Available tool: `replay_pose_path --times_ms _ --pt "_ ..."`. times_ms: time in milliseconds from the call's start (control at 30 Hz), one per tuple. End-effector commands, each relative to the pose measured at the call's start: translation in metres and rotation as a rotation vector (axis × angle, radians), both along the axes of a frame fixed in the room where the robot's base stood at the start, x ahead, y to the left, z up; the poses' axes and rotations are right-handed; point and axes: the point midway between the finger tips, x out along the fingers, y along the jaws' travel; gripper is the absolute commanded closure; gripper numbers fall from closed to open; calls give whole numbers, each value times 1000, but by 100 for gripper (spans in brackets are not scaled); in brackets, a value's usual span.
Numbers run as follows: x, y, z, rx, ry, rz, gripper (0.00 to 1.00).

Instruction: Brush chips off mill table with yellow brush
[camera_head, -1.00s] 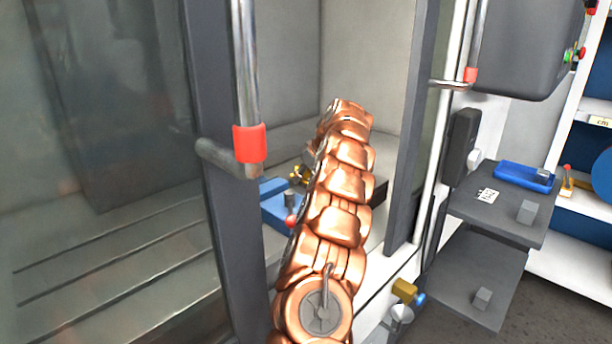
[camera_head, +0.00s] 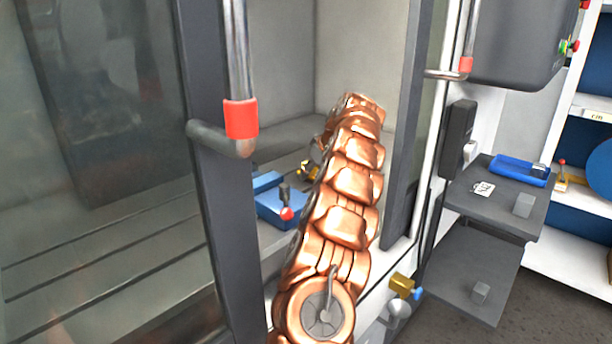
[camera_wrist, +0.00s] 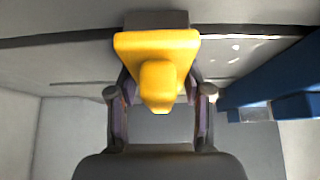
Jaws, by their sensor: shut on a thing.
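My gripper (camera_wrist: 158,82) is shut on the yellow brush (camera_wrist: 157,48), with a finger on either side of its handle. A dark grey block, perhaps the bristles, shows at the brush's far end. The grey mill table (camera_wrist: 70,62) spreads around the brush in the wrist view; I cannot tell whether the brush touches it. Its slotted surface (camera_head: 100,262) also shows in the head view. Small bright specks, possibly chips (camera_wrist: 236,46), lie right of the brush.
A blue vise (camera_head: 270,205) with a red-tipped handle stands left of my arm; a blue body (camera_wrist: 270,85) is close on the right in the wrist view. The door frame (camera_head: 207,150) and its handle (camera_head: 240,120) flank the opening. Grey shelves (camera_head: 500,205) stand outside.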

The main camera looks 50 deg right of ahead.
Motion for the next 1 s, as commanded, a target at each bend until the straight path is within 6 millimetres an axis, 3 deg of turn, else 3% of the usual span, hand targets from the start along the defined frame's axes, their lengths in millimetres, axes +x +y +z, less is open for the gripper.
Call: replay_pose_path --times_ms 633,1000 --pt "-37 0 -2 1 4 -3 83" --pt "-40 -11 3 2 6 -3 83"
